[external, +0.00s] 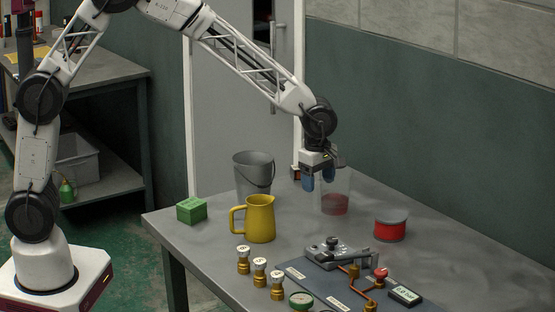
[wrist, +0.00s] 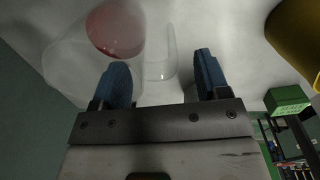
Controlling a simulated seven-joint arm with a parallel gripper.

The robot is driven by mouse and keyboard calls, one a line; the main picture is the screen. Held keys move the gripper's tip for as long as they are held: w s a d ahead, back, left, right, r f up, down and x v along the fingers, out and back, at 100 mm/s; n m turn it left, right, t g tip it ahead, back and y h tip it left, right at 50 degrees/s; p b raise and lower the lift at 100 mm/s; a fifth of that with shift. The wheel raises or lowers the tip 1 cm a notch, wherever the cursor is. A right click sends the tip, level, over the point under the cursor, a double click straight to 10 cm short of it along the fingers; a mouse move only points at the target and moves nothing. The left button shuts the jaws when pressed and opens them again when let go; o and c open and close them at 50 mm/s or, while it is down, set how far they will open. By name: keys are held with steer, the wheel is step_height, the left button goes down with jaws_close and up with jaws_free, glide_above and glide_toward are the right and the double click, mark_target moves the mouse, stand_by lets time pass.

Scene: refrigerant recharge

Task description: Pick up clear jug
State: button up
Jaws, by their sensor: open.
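The clear jug (external: 335,193) stands upright on the grey table with red liquid in its bottom. In the wrist view the clear jug (wrist: 75,65) is at the upper left, partly behind the left finger. A clear curved part, which looks like its handle (wrist: 160,68), lies between the two fingers. My gripper (external: 318,177) is open with blue fingertips, at the jug's upper left side in the external view. My gripper (wrist: 160,72) shows both fingers apart in the wrist view. I cannot tell whether either finger touches the jug.
A yellow pitcher (external: 260,218), grey bucket (external: 252,175) and green block (external: 191,210) stand left of the jug. A red tin (external: 390,225) is to its right. Several brass fittings (external: 260,272) and a valve manifold (external: 335,255) lie in front.

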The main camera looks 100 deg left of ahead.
steer(key=shift+f, duration=1.45)
steer(key=c, duration=1.2)
steer(key=shift+r, duration=0.3)
steer(key=shift+r, duration=4.7)
